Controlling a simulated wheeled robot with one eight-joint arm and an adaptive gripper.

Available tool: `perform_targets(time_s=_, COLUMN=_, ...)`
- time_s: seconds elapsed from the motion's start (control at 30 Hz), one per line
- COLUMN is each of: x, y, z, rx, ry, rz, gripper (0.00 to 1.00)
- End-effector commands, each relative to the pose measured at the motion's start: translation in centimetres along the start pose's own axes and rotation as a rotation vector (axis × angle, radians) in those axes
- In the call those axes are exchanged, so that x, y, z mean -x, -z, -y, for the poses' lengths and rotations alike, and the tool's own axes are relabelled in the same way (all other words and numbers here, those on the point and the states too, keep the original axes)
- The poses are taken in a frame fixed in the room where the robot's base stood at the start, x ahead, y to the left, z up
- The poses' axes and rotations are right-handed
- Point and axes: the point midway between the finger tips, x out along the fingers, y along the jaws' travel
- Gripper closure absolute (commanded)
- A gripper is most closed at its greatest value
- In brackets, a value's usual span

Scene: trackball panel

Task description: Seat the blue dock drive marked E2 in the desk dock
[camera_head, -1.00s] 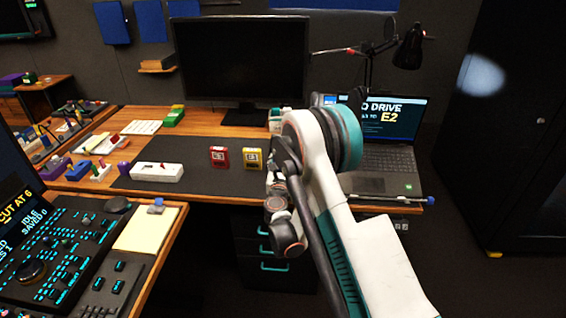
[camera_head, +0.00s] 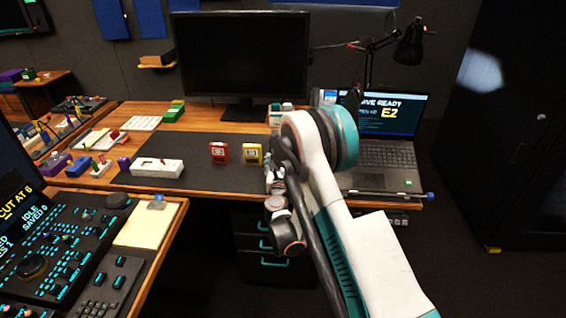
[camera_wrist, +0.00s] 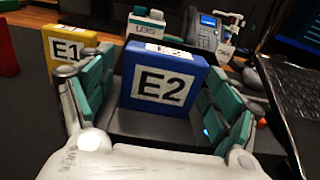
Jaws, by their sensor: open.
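The blue drive (camera_wrist: 160,82) marked E2 stands upright in the middle of the wrist view, its label facing my camera. Its foot meets a dark grey block that looks like the desk dock (camera_wrist: 150,125); a small blue light shows at the block's right. How deep the drive sits is hard to tell. My gripper (camera_wrist: 157,95) is open, with teal finger pads on both sides of the drive and visible gaps beside it. In the head view my own arm hides the drive, dock and gripper.
A yellow drive (camera_wrist: 66,45) marked E1 stands left of the gripper, and a red drive (camera_head: 219,153) beyond it. The laptop (camera_head: 385,150) is close on the right, its screen reading READY and E2. A phone (camera_wrist: 208,35) and a labelled holder (camera_wrist: 145,28) stand behind.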

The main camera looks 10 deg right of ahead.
Motion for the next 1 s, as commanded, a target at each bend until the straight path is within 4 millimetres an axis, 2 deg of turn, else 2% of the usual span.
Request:
perform_targets(time_s=0.17, x=0.0, y=-0.2, z=0.0, rx=0.0, ry=0.001, rz=0.0, gripper=0.18)
perform_targets(time_s=0.27, x=0.0, y=-1.1, z=0.0, rx=0.0, ry=0.001, rz=0.0, gripper=0.18)
perform_targets(time_s=0.7, x=0.0, y=-8.0, z=0.0, rx=0.0, ry=0.0, rz=0.0, gripper=0.18)
perform_targets(time_s=0.83, x=0.0, y=-9.2, z=0.0, rx=0.0, ry=0.0, rz=0.0, gripper=0.18)
perform_targets(time_s=1.0, x=0.0, y=-9.9, z=0.0, rx=0.0, ry=0.0, rz=0.0, gripper=0.18)
